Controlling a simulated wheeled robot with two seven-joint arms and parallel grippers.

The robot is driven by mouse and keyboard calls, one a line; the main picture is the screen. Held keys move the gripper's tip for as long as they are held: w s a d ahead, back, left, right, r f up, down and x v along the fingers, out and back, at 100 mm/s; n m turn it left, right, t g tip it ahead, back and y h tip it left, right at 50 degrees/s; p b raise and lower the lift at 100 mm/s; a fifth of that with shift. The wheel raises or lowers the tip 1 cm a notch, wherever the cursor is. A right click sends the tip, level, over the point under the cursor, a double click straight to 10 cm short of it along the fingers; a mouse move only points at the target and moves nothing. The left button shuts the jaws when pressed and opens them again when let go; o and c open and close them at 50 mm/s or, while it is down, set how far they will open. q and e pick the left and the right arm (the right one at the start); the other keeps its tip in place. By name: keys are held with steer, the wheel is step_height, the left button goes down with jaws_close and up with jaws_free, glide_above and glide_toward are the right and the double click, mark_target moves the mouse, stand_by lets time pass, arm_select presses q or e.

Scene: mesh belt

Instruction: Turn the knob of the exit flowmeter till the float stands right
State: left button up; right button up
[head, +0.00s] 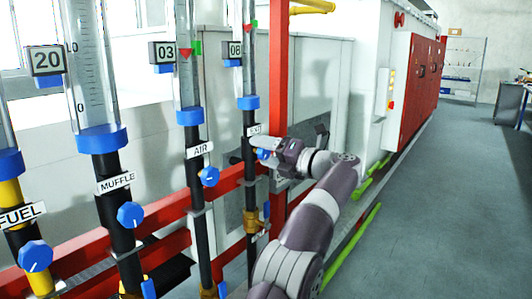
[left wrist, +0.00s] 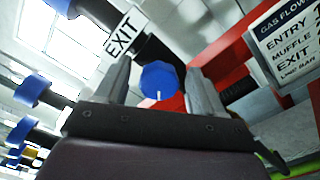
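The exit flowmeter's tube (head: 249,65) stands upright behind the AIR one, with a plate reading 08 (head: 234,50). A red pointer (head: 248,29) and a partly cut-off green mark show near its top; I cannot tell the float's exact height. Its EXIT label (head: 255,130) also shows in the left wrist view (left wrist: 121,37). The blue exit knob (left wrist: 160,77) has a white line near its lower edge. My left gripper (head: 272,152) is at the knob. In the left wrist view its fingers (left wrist: 158,88) are apart, one on each side of the knob, with gaps visible. My right gripper is not in view.
The AIR (head: 209,176), MUFFLE (head: 130,214) and FUEL (head: 35,256) knobs stand to the left. A red upright post (head: 279,80) is close behind my gripper, and red rails cross behind the pipes. The floor at right (head: 430,220) is clear.

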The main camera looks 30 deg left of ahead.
arm_select(q)
steer(key=s+d, duration=0.1)
steer(key=d, duration=1.1)
steer(key=shift+d, duration=0.35)
